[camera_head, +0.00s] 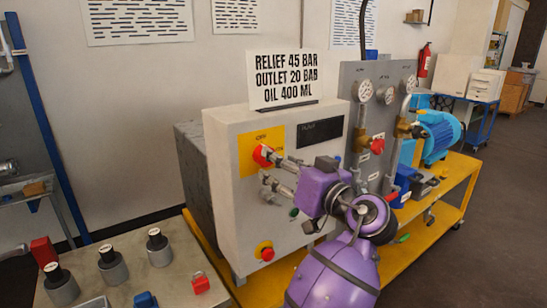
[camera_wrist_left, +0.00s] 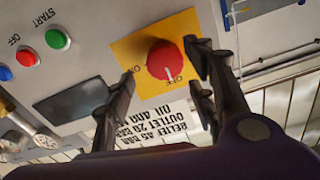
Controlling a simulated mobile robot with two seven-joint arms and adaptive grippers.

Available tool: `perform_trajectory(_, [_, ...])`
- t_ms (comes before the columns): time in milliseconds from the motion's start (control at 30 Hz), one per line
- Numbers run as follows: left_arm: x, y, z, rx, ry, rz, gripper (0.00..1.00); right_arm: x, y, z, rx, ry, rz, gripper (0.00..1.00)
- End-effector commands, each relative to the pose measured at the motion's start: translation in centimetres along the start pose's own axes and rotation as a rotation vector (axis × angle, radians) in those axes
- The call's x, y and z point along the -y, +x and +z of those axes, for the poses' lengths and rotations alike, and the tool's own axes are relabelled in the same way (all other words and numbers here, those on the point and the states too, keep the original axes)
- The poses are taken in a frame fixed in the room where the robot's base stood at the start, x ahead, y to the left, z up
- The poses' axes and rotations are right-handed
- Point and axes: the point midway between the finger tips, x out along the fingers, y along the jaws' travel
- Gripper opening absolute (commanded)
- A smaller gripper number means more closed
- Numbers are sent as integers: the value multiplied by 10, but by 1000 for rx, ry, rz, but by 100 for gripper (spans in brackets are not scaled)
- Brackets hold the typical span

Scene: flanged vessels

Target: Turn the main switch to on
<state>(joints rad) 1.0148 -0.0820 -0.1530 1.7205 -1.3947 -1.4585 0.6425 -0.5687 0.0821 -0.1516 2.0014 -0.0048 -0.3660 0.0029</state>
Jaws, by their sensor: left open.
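The main switch is a red round knob (camera_head: 262,156) on a yellow plate (camera_head: 247,163) on the grey cabinet's front. In the left wrist view the knob (camera_wrist_left: 165,58) appears upside down, and its white pointer line points toward the OFF label. The ON label is to the left of OFF there. My left gripper (camera_head: 272,172) is open in front of the cabinet. In the left wrist view its fingers (camera_wrist_left: 163,75) are spread on either side of the knob, apparently not gripping it. My right gripper is not in view.
A sign (camera_head: 286,78) stands on top of the cabinet (camera_head: 228,225). A red emergency button (camera_head: 265,251) is low on its front. In the left wrist view are a green START button (camera_wrist_left: 58,39) and a red button (camera_wrist_left: 25,56). A gauge panel (camera_head: 350,90) stands to the right.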

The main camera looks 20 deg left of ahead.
Motion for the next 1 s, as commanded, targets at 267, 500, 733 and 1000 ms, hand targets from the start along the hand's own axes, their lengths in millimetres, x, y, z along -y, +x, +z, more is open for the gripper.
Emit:
perform_trajectory(267, [0, 35, -2, -2, 1, 1, 50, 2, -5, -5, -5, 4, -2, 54])
perform_trajectory(500, [0, 40, 0, 0, 1, 2, 50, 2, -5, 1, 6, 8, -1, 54])
perform_trajectory(733, [0, 40, 0, 0, 1, 2, 33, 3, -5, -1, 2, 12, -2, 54])
perform_trajectory(1000, [-1, 40, 0, 0, 2, 4, 9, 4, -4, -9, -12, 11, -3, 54])
